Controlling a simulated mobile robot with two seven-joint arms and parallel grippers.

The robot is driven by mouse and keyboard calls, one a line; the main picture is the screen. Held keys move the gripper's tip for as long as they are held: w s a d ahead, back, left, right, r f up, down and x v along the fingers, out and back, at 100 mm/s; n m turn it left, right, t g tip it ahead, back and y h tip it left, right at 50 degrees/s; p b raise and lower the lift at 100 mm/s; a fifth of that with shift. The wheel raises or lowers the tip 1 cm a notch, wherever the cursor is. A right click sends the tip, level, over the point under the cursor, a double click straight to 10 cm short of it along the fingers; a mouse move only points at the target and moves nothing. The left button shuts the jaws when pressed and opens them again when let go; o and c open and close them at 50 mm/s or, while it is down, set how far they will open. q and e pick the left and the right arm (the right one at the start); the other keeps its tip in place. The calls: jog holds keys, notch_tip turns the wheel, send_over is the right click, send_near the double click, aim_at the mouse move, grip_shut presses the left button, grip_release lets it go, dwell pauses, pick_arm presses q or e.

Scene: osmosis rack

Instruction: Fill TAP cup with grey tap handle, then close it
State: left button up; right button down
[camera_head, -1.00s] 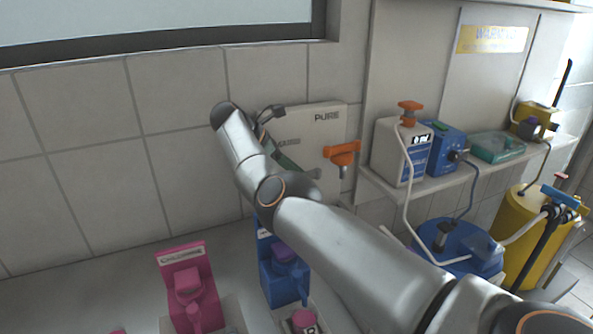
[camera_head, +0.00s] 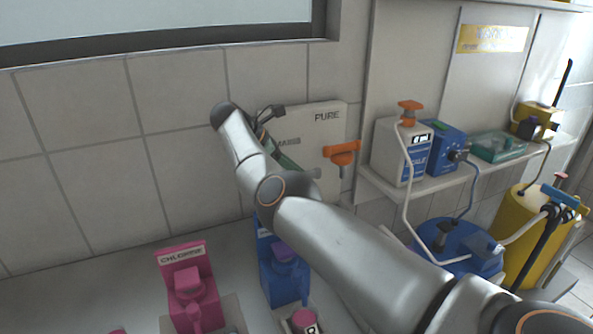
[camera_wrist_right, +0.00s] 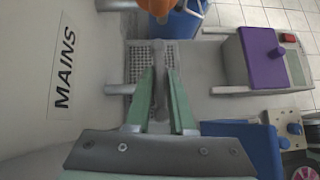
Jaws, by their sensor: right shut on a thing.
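My right arm comes in from the lower right and crosses in front of the white wall panel (camera_head: 320,118); its gripper is mostly hidden behind its own wrist in the head view. In the right wrist view the green fingers of my right gripper (camera_wrist_right: 161,95) are shut on the grey tap handle (camera_wrist_right: 160,72), a narrow grey bar running between them. The panel's MAINS label (camera_wrist_right: 63,66) is beside it on the left. I cannot make out a TAP cup in either view. My left gripper is not in view.
An orange tap (camera_head: 342,155) is right of my wrist on the panel. A grating (camera_wrist_right: 150,52) lies below. Pink (camera_head: 188,285) and blue (camera_head: 284,270) dispensers stand in front. A shelf (camera_head: 400,192) with a white bottle (camera_head: 387,150) is at the right.

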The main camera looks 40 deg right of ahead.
dwell(0.4)
jog(key=c, duration=0.8)
grip_release()
jog(key=shift+c, duration=0.2)
